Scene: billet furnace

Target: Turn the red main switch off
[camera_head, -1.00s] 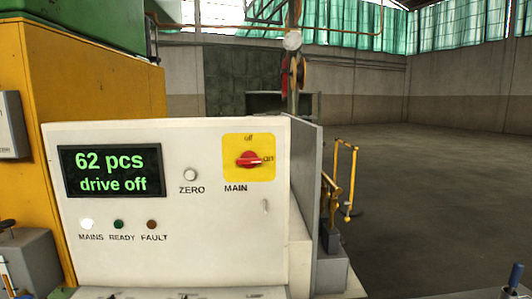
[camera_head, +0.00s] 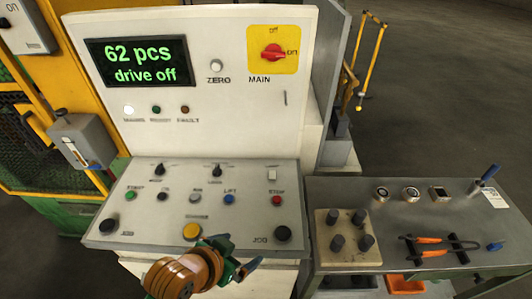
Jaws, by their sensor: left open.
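The red main switch (camera_head: 273,53) sits on a yellow plate (camera_head: 255,66) at the upper right of the white control panel. Its knob lies roughly crosswise, pointing toward the "on" mark at its right; "off" is marked above it. My left gripper (camera_head: 238,262) is at the bottom of the view, low in front of the sloping button desk, well below the switch and apart from it. It is open, with nothing seen between its fingers. My right gripper is not in view.
The display (camera_head: 139,62) reads "62 pcs, drive off"; the white MAINS lamp (camera_head: 129,110) looks lit. The button desk (camera_head: 150,212) carries knobs and a yellow button (camera_head: 192,231). A side table (camera_head: 310,195) at right holds tools. Open floor lies beyond.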

